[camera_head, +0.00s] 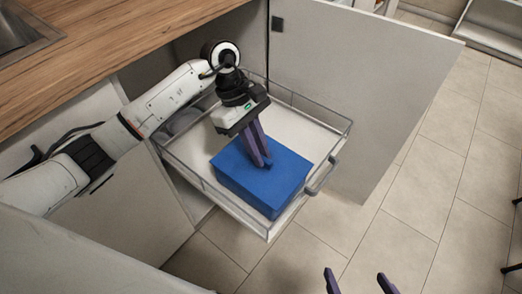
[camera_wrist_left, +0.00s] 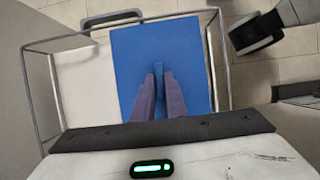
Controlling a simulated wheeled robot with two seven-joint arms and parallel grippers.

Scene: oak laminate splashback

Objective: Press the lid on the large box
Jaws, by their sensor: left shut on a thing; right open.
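The large blue box (camera_head: 238,186) stands in the pulled-out drawer, near its front right part. A flat blue lid (camera_wrist_left: 185,45) covers its top; box and lid are the same blue, and I cannot tell whether the lid is fully seated. My left gripper (camera_head: 262,160) points down from above, its purple fingers shut on a small blue handle (camera_wrist_left: 158,70) at the lid's middle. The fingers hide much of the handle. My right gripper (camera_head: 358,281) is open and empty at the bottom edge of the head view, over the floor, apart from the drawer.
The wire-railed drawer (camera_head: 205,188) has a front handle (camera_head: 322,178). Grey round dishes (camera_head: 184,121) sit at its back left. An open cabinet door (camera_head: 355,95) stands on the right. The wooden worktop (camera_head: 110,25) is at upper left.

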